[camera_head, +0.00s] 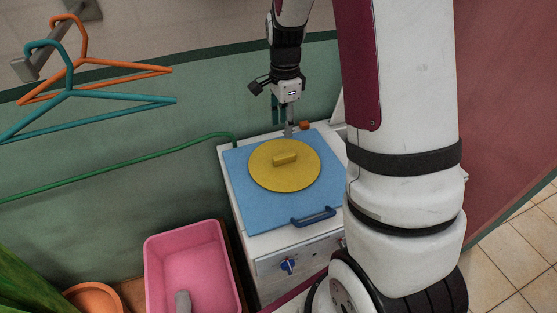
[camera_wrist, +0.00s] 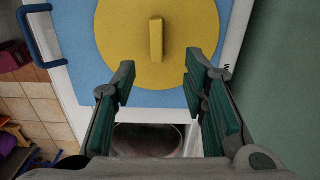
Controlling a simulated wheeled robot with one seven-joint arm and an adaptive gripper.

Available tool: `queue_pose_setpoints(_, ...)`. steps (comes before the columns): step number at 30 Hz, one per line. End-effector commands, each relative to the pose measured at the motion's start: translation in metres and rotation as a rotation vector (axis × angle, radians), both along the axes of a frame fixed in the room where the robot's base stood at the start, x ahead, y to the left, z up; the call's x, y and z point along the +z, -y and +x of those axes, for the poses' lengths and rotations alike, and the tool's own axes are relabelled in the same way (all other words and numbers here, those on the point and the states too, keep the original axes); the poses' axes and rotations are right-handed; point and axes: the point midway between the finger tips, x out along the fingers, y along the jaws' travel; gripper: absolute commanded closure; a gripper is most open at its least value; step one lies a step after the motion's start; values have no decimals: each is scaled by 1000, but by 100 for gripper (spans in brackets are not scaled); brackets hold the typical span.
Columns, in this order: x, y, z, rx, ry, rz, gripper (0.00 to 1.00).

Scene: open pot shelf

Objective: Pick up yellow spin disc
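The yellow spin disc (camera_head: 268,172) is a flat round plate with a raised bar handle (camera_head: 285,159) on top. It lies on a blue board (camera_head: 243,195) on a white cabinet. In the wrist view the disc (camera_wrist: 120,35) is at the top, with its handle (camera_wrist: 156,40) pointing up and down the picture. My gripper (camera_wrist: 158,78) is open and empty, its fingers on either side of a gap in line with the handle. In the head view my gripper (camera_head: 289,130) is behind the disc, near the board's far edge. Its exact height above the board is hard to tell.
The white cabinet (camera_head: 270,249) has a blue knob (camera_head: 289,265), and the board has a blue handle (camera_head: 313,216). A pink tub (camera_head: 164,268) stands at lower left. Hangers (camera_head: 110,97) are at upper left. A green hose (camera_head: 130,166) runs to the cabinet.

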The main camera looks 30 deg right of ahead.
Motion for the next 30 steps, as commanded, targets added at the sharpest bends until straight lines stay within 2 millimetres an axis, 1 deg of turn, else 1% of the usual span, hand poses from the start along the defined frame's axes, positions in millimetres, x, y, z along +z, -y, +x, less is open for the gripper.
queue_pose_setpoints(1, -11, -1, -2, 1, -6, 2, 60)
queue_pose_setpoints(3, -25, -1, -2, 2, -6, 2, 60)
queue_pose_setpoints(9, -58, -1, -2, 3, -5, 2, 60)
queue_pose_setpoints(12, -67, -1, -2, 4, -3, 1, 60)
queue_pose_setpoints(17, -76, 0, -2, 3, -2, 1, 60)
queue_pose_setpoints(24, -109, 1, -7, 5, -4, 2, 60)
queue_pose_setpoints(27, -119, 1, -6, 4, -3, 2, 60)
queue_pose_setpoints(30, -123, 1, -5, 4, 0, 1, 60)
